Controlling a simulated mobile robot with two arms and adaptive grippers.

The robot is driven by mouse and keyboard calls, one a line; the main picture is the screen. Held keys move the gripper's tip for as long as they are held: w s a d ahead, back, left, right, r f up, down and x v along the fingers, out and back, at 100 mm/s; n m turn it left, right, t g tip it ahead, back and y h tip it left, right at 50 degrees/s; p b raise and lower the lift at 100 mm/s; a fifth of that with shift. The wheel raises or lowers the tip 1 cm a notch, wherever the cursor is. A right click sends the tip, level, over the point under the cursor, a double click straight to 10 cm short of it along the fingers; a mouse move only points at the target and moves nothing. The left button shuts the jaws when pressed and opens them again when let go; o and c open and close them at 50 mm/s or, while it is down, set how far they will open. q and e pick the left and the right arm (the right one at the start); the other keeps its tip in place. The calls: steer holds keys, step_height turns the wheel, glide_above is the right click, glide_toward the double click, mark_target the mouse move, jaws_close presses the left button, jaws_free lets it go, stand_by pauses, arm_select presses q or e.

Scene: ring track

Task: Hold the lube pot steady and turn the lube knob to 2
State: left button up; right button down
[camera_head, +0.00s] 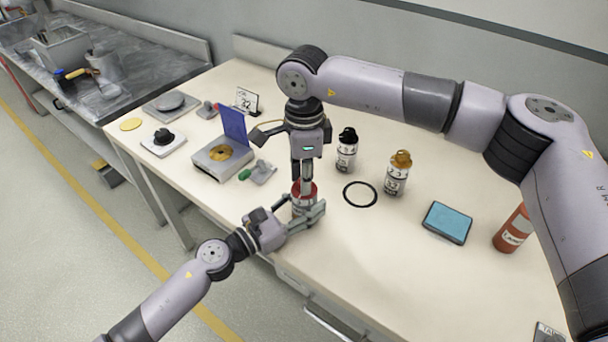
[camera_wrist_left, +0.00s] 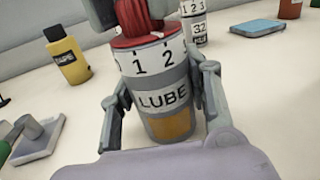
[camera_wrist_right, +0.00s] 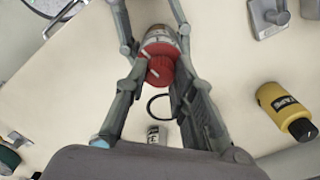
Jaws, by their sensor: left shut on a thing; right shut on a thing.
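The lube pot (camera_head: 299,207) stands upright near the table's front edge. In the left wrist view it is a grey and white pot (camera_wrist_left: 163,103) with "LUBE" on its side and the numbers 1 and 2 on its white band. My left gripper (camera_head: 302,214) is shut around the pot's body, one finger on each side. The red lube knob (camera_head: 305,188) is on top of the pot. My right gripper (camera_head: 306,180) comes down from above and is shut on the knob. The right wrist view shows the red knob (camera_wrist_right: 160,70) between its fingers, with a white mark on top.
Numbered bottles with a black cap (camera_head: 347,152) and a gold cap (camera_head: 397,174) stand to the right, near a black ring (camera_head: 360,194). A blue pad (camera_head: 447,222) and an orange bottle (camera_head: 513,228) are farther right. A blue-lidded box (camera_head: 221,158) and a green-handled fixture (camera_head: 260,172) are left.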

steer(key=shift+w+d, duration=0.1)
stand_by(0.5)
steer(key=c, duration=1.3)
jaws_free()
steer(key=shift+n, duration=0.3)
step_height(320, 180, up, 12)
